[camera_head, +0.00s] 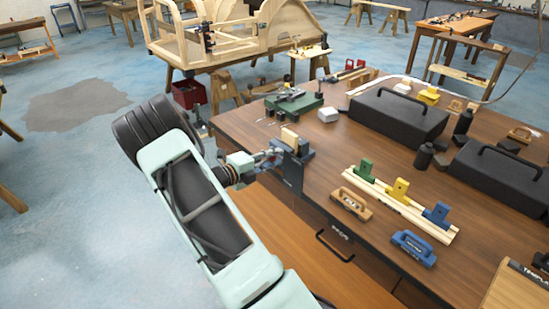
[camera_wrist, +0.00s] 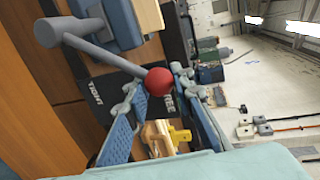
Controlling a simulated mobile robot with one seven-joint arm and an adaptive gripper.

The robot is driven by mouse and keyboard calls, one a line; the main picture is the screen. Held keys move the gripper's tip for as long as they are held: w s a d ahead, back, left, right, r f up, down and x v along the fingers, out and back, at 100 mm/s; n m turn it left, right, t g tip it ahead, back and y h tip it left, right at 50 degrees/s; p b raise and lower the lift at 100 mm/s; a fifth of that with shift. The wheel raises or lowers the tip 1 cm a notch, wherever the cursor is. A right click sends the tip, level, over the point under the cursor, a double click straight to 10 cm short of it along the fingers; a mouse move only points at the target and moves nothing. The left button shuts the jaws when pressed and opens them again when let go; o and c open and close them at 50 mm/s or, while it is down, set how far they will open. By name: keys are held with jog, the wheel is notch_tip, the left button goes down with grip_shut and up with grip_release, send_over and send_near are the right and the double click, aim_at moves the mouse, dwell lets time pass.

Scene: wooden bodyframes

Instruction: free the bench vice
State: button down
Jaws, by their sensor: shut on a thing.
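The bench vice (camera_head: 293,160) is dark blue-grey and mounted at the table's near left edge. A pale wooden piece (camera_head: 289,138) stands in its jaws; it also shows at the top of the wrist view (camera_wrist: 148,15). The vice's grey handle bar (camera_wrist: 98,54) runs from a round hub to a red ball knob (camera_wrist: 158,81). A dark plate (camera_wrist: 125,90) behind the bar carries the words TIGHT and FREE; the knob is at the FREE side. My gripper (camera_wrist: 155,88) is shut on the knob, one blue finger on each side. In the head view my gripper (camera_head: 268,158) reaches the vice from the left.
The table (camera_head: 345,150) holds a pale rail with green, yellow and blue blocks (camera_head: 400,195), black cases (camera_head: 398,115), and a green-based tool (camera_head: 293,102). A drawer handle (camera_head: 334,246) juts from the table's front. A wooden frame (camera_head: 215,40) stands behind. Blue floor is open at left.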

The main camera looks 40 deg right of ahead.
jog(key=c, duration=1.8)
grip_release()
jog(key=shift+w+a+r, duration=0.2)
jog(key=shift+w+a, duration=0.05)
jog(key=shift+w, duration=0.3)
jog(key=shift+o, duration=1)
jog(key=shift+f, duration=0.1)
jog(key=shift+a, duration=0.1)
jog(key=v, duration=1.1)
jog(key=shift+s+a, duration=0.25)
jog(key=shift+a, duration=0.1)
jog(key=shift+d, duration=0.15)
